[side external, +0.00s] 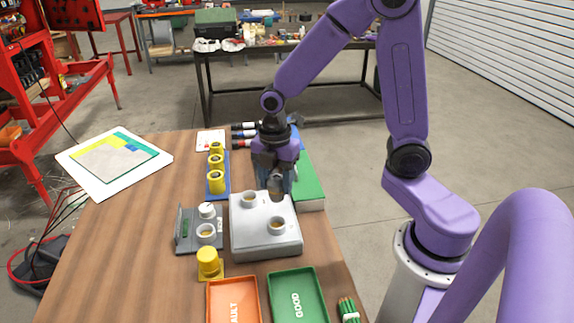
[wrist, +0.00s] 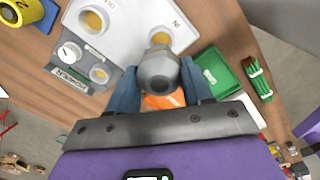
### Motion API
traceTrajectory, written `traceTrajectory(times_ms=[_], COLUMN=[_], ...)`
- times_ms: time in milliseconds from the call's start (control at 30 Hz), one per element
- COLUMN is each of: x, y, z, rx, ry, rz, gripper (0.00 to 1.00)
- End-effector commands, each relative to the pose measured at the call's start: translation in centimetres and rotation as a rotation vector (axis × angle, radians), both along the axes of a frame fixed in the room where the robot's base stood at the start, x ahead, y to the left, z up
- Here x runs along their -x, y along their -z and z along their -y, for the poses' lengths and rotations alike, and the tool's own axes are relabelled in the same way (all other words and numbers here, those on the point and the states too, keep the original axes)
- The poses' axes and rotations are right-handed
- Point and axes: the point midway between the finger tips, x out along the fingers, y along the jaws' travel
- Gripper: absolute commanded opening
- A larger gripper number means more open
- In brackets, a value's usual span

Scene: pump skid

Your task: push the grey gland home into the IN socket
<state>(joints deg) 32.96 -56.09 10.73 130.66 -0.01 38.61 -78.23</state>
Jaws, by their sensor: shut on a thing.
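The grey gland (wrist: 158,72) is held between my gripper's blue fingers (wrist: 158,88) in the wrist view. In the side view it hangs below my gripper (side external: 275,178), seemingly above the white block (side external: 262,248). The block has two round sockets with yellowish insides. The IN socket (side external: 277,225) is the one nearer the trays, and it also shows in the wrist view (wrist: 160,36) with the IN mark beside it. The gland looks apart from this socket and partly covers its near edge in the wrist view. The OUT socket (side external: 250,197) is farther back and looks empty.
An orange tray (side external: 233,300) and a green tray (side external: 297,296) lie in front. Yellow rings (side external: 216,182) and a green book (side external: 308,180) are behind.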

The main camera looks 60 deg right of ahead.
Motion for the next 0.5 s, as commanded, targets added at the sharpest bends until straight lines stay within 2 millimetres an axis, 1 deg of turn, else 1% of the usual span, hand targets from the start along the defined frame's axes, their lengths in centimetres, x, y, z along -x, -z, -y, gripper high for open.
traceTrajectory(times_ms=[33, 100, 267, 500], x=[0.2, 0.3, 0.3, 0.4], y=[0.0, 0.2, 1.0, 3.0], z=[-0.5, -0.8, -0.8, -0.8], rx=[0.0, 0.0, 0.002, 0.002], ry=[-0.003, 0.0, 0.001, 0.0], rz=[0.0, -0.001, -0.003, -0.003], gripper=[0.14, 0.14, 0.14, 0.14])
